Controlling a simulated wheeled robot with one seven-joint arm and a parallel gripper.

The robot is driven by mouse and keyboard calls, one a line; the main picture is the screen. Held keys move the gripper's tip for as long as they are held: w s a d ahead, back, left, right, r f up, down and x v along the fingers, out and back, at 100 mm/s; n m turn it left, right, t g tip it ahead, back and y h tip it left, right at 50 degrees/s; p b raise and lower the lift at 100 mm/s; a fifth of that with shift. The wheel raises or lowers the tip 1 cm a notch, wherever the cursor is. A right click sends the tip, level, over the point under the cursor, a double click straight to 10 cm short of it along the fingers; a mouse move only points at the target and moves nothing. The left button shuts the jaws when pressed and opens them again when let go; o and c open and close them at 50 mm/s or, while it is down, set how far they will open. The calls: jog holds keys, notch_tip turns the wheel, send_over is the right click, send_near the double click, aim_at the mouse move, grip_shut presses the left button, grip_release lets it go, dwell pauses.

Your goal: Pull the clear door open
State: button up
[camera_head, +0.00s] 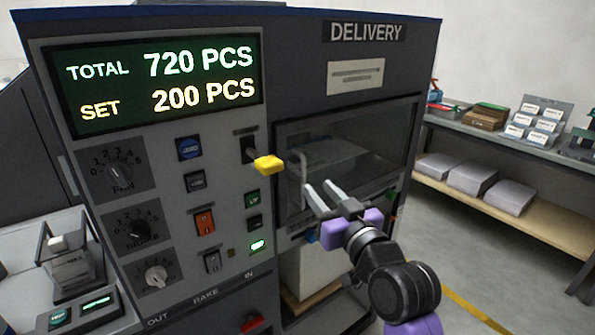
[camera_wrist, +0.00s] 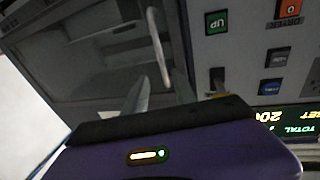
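The clear door (camera_head: 365,145) is a dark-framed see-through panel on the front of the machine, under the DELIVERY sign, and it looks shut. Its pale upright bar handle (camera_head: 303,182) is near the door's left edge. My gripper (camera_head: 318,186) is in front of the door's lower left part, with its two pale fingers apart and nothing seen between them. In the wrist view, the door (camera_wrist: 95,45) is at upper left and the handle (camera_wrist: 159,48) runs down toward the gap between my fingers (camera_wrist: 160,92). I cannot tell whether the fingertips reach around the handle.
A yellow-tipped lever (camera_head: 268,164) sticks out from the control panel, left of the handle. The panel holds knobs and buttons under a lit display (camera_head: 160,82). A workbench (camera_head: 535,155) with boxes stands at the right. The floor between it and the machine looks clear.

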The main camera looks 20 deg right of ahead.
aim_at(304, 182)
jog(key=shift+g, duration=0.3)
jog(key=shift+w+a+f+p, duration=0.2)
jog(key=shift+w+a, duration=0.05)
jog(key=shift+w, duration=1.05)
jog(key=shift+w+a+f+p, duration=0.2)
jog(key=shift+w+p, duration=0.05)
jog(key=shift+w, duration=1)
jog(key=shift+w+a+f+p, duration=0.2)
jog(key=shift+w+a, duration=0.05)
jog(key=shift+w, duration=1.05)
jog(key=shift+c, duration=0.3)
grip_shut()
